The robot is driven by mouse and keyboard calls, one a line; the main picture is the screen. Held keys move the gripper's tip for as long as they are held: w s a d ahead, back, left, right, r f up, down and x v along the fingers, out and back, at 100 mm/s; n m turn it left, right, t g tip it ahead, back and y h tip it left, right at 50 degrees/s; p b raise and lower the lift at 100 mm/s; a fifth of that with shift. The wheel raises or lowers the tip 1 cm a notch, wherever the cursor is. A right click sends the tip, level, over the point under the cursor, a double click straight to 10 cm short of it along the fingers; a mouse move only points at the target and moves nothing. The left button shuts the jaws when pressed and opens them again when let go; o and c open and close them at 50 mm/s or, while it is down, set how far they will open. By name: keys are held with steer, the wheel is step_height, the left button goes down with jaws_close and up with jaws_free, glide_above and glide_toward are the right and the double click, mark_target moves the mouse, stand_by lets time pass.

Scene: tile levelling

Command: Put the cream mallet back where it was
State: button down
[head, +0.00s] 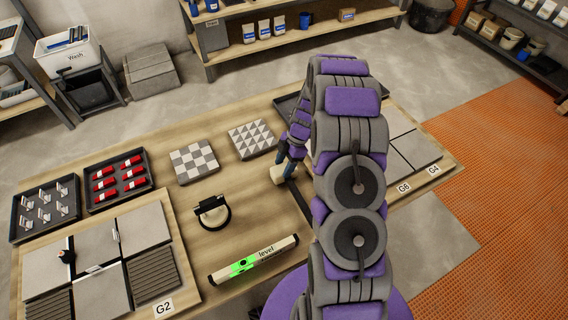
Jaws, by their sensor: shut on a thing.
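The cream mallet (279,174) is at the right of the table's middle, its pale head showing just left of my arm. My gripper (287,167) is at the mallet and shut on it, seen small and from behind. My arm hides part of the mallet, and I cannot tell whether its head touches the table.
A level (285,248) lies at the table's front. Trays of red wedges (119,179) and clips (45,209) are at left, behind the G2 tile board (186,284).

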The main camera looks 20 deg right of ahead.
steer(key=shift+f, duration=0.25)
steer(key=shift+c, duration=1.4)
jaws_free()
steer(key=shift+a, duration=0.1)
steer(key=p+v, duration=0.2)
steer(key=v, duration=1.5)
steer(key=shift+w+r, duration=0.1)
steer(key=shift+r, duration=0.15)
